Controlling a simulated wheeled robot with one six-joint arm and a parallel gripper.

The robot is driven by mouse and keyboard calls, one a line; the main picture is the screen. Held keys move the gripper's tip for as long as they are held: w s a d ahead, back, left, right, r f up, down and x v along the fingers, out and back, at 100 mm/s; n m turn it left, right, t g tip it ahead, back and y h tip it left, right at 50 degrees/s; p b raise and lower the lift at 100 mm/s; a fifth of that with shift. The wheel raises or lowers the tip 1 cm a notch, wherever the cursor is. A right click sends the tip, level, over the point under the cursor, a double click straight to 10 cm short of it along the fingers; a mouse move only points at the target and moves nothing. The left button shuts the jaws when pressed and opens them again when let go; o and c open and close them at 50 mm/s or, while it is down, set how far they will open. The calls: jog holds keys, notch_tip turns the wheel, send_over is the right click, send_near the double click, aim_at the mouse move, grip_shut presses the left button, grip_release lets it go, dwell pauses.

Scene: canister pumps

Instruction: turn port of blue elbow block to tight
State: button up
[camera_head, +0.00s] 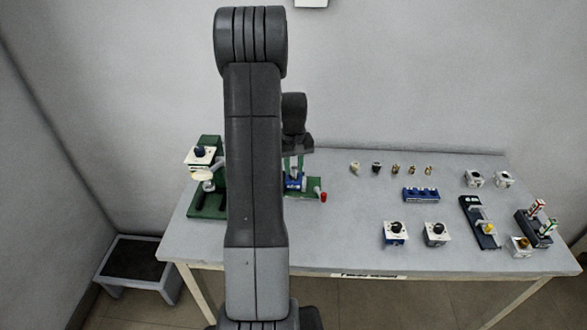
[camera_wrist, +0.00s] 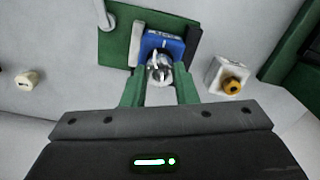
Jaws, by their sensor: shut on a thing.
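The blue elbow block (camera_wrist: 153,44) sits on a green fixture (camera_wrist: 117,45) near the top middle of the wrist view. In the head view the blue block (camera_head: 294,182) shows just right of my arm, below my gripper (camera_head: 294,165). A silvery port (camera_wrist: 159,69) sticks out of the block's near side. In the wrist view my gripper (camera_wrist: 159,90) has its two green fingers on either side of this port and is shut on it. The exact finger contact is small and partly hidden, and I cannot tell how far the port is turned.
A green stand (camera_head: 207,205) with a white-topped part is left of my arm. A red knob (camera_head: 323,197) is just right of the block. Several small fittings, a blue rack (camera_head: 421,195) and white blocks with black knobs (camera_head: 396,229) occupy the table's right side. The front middle is clear.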

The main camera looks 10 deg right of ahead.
aim_at(294, 168)
jog(key=m+b, duration=0.1)
jog(key=m, duration=0.5)
jog(key=shift+m, duration=0.4)
dwell(0.3)
jog(key=o, duration=1)
jog(key=shift+r, duration=0.1)
notch_tip(294, 168, up, 14)
jog(key=shift+f+b, duration=0.15)
jog(key=shift+b, duration=0.45)
jog(key=shift+f, duration=0.1)
notch_tip(294, 168, down, 14)
jog(key=shift+r+p, duration=0.15)
jog(key=shift+p, duration=0.25)
